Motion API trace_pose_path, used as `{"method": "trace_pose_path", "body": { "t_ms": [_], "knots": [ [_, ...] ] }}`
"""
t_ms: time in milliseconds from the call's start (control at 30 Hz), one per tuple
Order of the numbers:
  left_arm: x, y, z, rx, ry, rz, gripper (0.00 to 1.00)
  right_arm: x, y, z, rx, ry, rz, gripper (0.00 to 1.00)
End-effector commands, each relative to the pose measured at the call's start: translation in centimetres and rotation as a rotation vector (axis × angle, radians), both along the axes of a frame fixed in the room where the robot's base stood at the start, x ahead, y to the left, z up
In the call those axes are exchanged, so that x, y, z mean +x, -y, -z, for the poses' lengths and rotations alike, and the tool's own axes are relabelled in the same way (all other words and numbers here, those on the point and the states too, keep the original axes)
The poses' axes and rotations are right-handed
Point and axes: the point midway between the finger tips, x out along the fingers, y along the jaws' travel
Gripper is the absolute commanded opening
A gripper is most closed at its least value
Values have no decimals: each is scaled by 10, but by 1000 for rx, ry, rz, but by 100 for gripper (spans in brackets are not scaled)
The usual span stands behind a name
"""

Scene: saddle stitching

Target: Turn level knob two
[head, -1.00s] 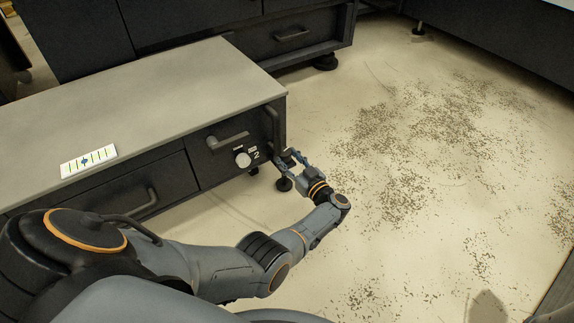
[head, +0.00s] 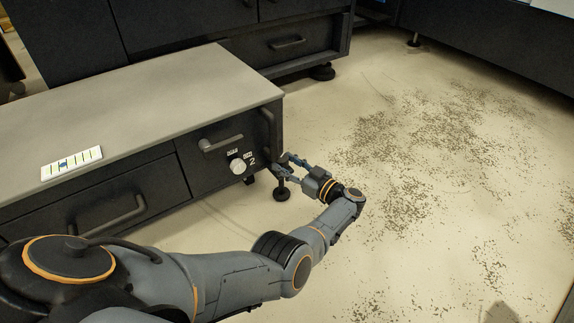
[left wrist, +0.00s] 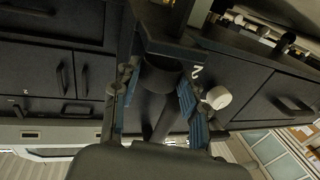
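Level knob two is a small white round knob (head: 237,166) on the front of the dark cabinet, beside a white "2" label (head: 252,161). It also shows in the left wrist view (left wrist: 218,97), just right of one finger. My left gripper (head: 286,168) is to the right of the knob, near the cabinet's right corner, with its fingers pointing toward the cabinet. In the left wrist view the two blue-padded fingers (left wrist: 152,105) are spread apart with no knob between them. My right gripper is not in view.
The cabinet's grey top (head: 140,105) carries a level gauge card (head: 71,163). Dark handles (head: 222,143) stick out from its front, and a dark foot (head: 281,193) stands near my left gripper. Floor with scattered dark scraps (head: 420,140) lies open to the right.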

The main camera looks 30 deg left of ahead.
Motion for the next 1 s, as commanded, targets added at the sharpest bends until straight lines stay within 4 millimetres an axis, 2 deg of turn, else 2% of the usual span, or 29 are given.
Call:
{"method": "trace_pose_path", "body": {
  "t_ms": [33, 100, 467, 800, 1000],
  "knots": [
    [0, -1, -1, 1, 1, 0, 54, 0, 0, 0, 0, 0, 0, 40],
    [0, -1, -1, 1, 1, 0, 66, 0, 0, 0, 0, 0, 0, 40],
    [0, 4, 0, 0, 0, 1, 66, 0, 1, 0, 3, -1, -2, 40],
    [-8, 55, 0, -2, 1, 2, 66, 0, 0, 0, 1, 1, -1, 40],
    [-11, 72, 0, 0, 0, 1, 66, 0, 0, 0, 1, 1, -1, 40]
  ]
}}
